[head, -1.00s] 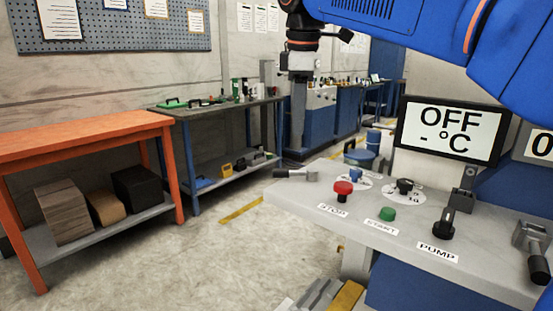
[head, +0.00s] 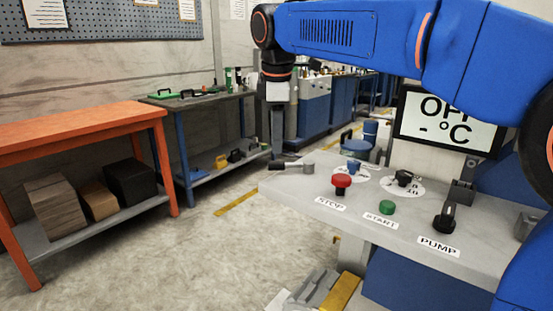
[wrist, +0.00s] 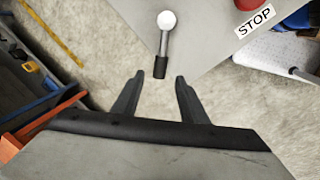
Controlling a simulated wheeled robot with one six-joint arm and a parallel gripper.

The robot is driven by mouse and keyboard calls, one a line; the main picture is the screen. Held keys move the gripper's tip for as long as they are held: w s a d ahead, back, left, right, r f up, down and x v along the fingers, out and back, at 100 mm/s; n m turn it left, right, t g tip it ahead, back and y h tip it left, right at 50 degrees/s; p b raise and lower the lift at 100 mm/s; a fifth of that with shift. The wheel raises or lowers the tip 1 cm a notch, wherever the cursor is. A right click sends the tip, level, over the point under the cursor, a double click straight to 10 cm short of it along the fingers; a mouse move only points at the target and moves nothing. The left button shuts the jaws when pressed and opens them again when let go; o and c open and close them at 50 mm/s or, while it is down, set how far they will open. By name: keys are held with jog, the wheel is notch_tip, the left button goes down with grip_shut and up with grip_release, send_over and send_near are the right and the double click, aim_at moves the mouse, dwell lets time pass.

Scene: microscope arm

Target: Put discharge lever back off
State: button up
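A lever with a grey metal shaft and black grip (head: 278,164) sticks out past the left end of the grey control panel (head: 330,202). I take it for the discharge lever; no label shows beside it. In the wrist view the lever's black grip (wrist: 160,67) points towards my gripper (wrist: 156,78), and a white round end is at the other end of its shaft. My gripper is open, with two dark fingers apart and nothing held between them. The grip lies just ahead of the gap between the fingertips in that picture; I cannot tell the height difference.
The panel carries a red STOP button (head: 341,182), a green START button (head: 387,207), a black PUMP switch (head: 445,217) and dials. A display (head: 448,122) reads OFF and is partly covered by my arm. An orange bench (head: 85,130) stands at left, with open floor between.

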aim_at(276, 162)
jog(key=f, duration=0.3)
jog(key=w+f, duration=0.1)
jog(key=f, duration=0.3)
jog(key=shift+w, duration=0.2)
grip_shut()
